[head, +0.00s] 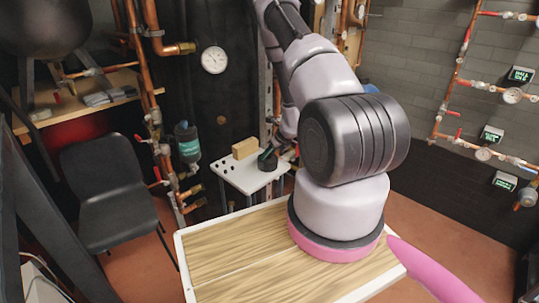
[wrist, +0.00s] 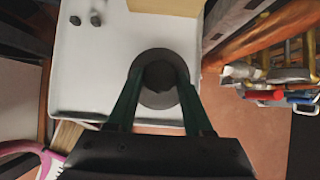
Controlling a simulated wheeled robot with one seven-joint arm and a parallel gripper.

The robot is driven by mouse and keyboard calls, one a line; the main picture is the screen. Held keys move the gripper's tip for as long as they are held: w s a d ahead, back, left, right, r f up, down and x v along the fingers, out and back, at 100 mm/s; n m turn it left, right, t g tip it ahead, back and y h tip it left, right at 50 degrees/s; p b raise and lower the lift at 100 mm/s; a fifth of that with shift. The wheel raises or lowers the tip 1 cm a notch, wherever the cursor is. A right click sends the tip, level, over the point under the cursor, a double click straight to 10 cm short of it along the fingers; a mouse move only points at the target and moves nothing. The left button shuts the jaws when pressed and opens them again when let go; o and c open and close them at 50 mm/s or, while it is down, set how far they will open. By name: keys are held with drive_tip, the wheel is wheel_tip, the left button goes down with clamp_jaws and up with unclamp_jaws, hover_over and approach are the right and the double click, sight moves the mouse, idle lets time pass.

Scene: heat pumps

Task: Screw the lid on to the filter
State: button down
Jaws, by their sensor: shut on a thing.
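A dark round lid (head: 267,163) sits at the right side of the small white table in the head view. In the wrist view the lid (wrist: 160,60) appears as a dark disc with a darker raised middle. My gripper (wrist: 160,82) has its two green fingers on either side of that raised middle and is shut on it. In the head view my gripper (head: 268,153) is small and partly hidden by my arm. A dark canister with a teal label (head: 187,142), which looks like the filter, hangs upright among the copper pipes left of the table. Its top is too small to read clearly.
The white table (head: 240,179) also bears a tan block (head: 245,148) behind the lid and several small dark knobs (wrist: 75,20) at its left. Copper pipes (head: 152,95) and a gauge (head: 214,60) stand behind. A black chair (head: 105,185) is at the left.

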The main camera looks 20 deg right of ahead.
drive_tip(key=shift+r, duration=2.8)
